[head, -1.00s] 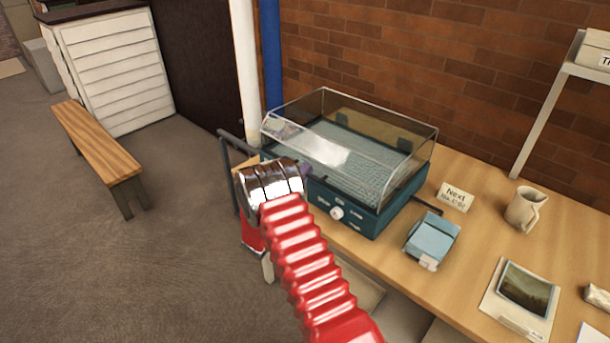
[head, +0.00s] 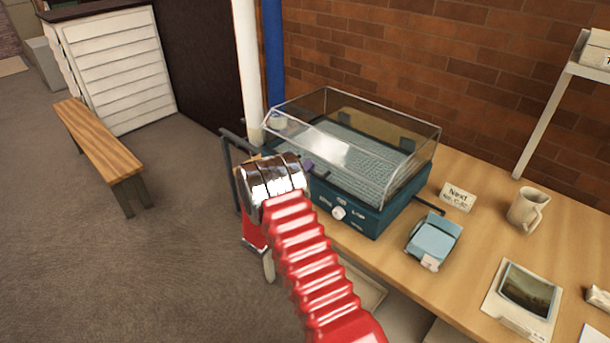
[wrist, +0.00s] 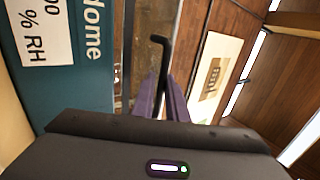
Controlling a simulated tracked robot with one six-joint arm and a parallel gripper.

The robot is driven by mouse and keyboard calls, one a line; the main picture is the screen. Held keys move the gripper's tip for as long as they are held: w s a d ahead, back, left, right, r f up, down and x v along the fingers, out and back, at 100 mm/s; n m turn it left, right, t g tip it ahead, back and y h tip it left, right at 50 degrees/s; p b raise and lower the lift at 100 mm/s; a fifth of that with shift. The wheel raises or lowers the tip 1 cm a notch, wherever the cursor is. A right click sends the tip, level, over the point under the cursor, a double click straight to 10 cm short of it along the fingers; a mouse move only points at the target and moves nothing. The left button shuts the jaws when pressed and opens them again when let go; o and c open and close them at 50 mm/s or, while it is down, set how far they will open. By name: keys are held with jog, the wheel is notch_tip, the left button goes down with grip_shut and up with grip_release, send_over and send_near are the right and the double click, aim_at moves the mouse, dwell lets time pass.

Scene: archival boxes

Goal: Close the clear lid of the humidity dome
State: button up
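The humidity dome is a teal box (head: 372,218) with a knob, on the wooden table. Its clear lid (head: 415,150) has a sloped front and lies low over the base; I cannot tell whether its edge touches all round. My gripper's purple fingers are at the left of the box front, mostly hidden behind my wrist in the head view. In the wrist view, my gripper (wrist: 161,80) has its fingers close together, with a black bent rod (wrist: 161,42) between or just behind them. I cannot tell whether they grip it. The teal front (wrist: 85,85) fills the left there.
A light-blue box (head: 434,240), a "Next" card (head: 458,197), a mug (head: 527,208) and a photo print (head: 527,291) lie right of the dome. A brick wall (head: 400,55) stands behind. A dark rail (head: 228,170) is left of the dome. A wooden bench (head: 95,145) stands on the floor.

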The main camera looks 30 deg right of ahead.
aim_at(305, 148)
notch_tip(305, 148, up, 8)
jog(key=shift+r, duration=0.1)
jog(key=shift+a+r, duration=0.15)
jog(key=shift+r, duration=0.15)
dwell(0.4)
